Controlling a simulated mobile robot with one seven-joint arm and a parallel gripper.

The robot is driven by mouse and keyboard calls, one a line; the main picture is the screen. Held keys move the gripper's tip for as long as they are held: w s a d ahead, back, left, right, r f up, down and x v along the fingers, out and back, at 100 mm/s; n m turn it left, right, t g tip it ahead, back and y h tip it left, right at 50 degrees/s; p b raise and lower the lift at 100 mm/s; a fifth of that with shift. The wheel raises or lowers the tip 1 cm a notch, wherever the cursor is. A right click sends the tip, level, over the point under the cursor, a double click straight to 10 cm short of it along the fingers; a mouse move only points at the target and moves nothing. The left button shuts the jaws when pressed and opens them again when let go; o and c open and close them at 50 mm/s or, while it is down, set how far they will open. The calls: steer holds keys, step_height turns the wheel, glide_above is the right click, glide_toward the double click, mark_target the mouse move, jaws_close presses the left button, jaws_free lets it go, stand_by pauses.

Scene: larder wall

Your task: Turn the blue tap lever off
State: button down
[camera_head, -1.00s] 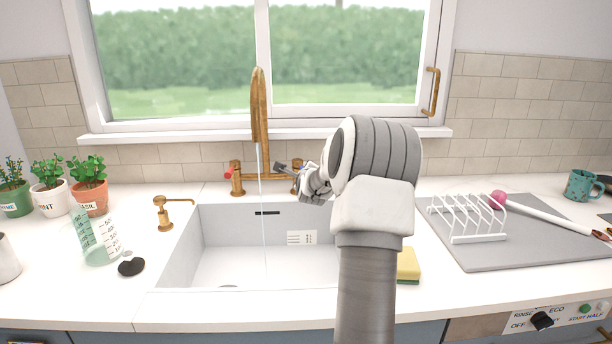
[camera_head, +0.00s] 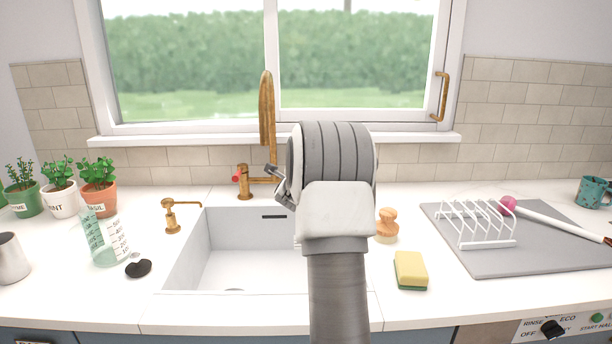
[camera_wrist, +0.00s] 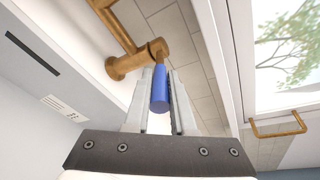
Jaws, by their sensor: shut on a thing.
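The blue tap lever (camera_wrist: 159,92) lies between the two fingers of my gripper (camera_wrist: 160,80) in the wrist view. My gripper is shut on it. The lever joins a brass valve body (camera_wrist: 140,58) at its far end. In the head view my arm hides the blue lever, and only part of my gripper (camera_head: 277,183) shows beside the tap's right side. The brass tap (camera_head: 266,115) rises behind the sink, with a red lever (camera_head: 237,179) on its left. No water stream shows below the spout.
The white sink (camera_head: 185,258) lies below the tap. A brass soap dispenser (camera_head: 171,217) stands left of it. A brush (camera_head: 386,225) and a sponge (camera_head: 410,270) are to the right, near a dish rack (camera_head: 478,225) on a grey mat. The window sill (camera_head: 180,139) runs behind the tap.

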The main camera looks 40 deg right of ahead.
steer(key=c, duration=0.8)
jaws_free()
steer(key=shift+o, duration=0.2)
steer(key=v, duration=1.7)
steer(key=shift+a, duration=0.2)
steer(key=shift+r, duration=0.15)
